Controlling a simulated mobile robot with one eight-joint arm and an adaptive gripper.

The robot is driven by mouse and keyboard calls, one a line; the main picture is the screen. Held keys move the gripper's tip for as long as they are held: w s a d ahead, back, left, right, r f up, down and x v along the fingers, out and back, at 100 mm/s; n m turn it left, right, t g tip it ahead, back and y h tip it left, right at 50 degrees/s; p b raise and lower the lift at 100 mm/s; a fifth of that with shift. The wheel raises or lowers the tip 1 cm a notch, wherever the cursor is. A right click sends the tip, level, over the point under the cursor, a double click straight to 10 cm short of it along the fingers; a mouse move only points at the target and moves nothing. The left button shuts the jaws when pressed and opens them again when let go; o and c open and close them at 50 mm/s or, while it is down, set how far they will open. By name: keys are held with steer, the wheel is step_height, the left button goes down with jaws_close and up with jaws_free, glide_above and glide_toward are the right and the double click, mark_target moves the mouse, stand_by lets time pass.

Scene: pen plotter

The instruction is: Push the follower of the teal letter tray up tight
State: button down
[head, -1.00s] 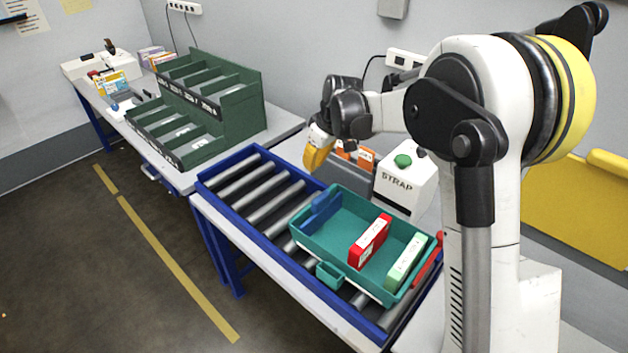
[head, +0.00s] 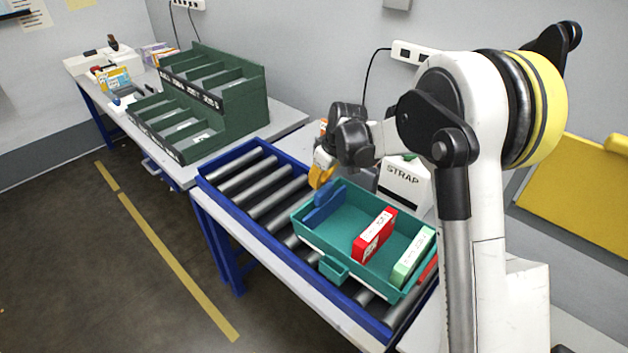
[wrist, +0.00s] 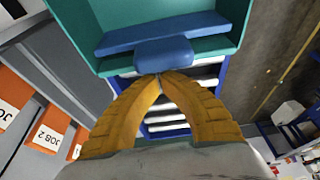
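The teal letter tray (head: 352,280) sits on the roller conveyor. Its blue follower (head: 322,208) stands near the tray's left end. A red box (head: 374,236) stands mid-tray, and a pale green one (head: 413,256) stands near the right end. Bare tray floor separates the follower from the red box. My gripper (head: 321,182) is low at the tray's left rear corner, beside the follower. In the wrist view its yellow fingers (wrist: 158,77) meet at the tips, just short of the follower's rounded blue tab (wrist: 163,55). I cannot tell if they touch it. Nothing shows between the fingers.
A white STRAP box (head: 404,188) stands behind the tray, near my arm. Orange job labels (wrist: 48,138) show on a grey holder at left in the wrist view. A green sorting rack (head: 215,105) stands further left. The rollers (head: 262,190) left of the tray are bare.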

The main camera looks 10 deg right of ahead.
mark_target(382, 226)
stand_by(0.3)
steer(key=s+d, duration=1)
steer(key=s, duration=0.1)
steer(key=s+d, duration=0.5)
steer(key=s, duration=0.1)
steer(key=shift+s, duration=0.1)
steer(key=shift+a, duration=0.1)
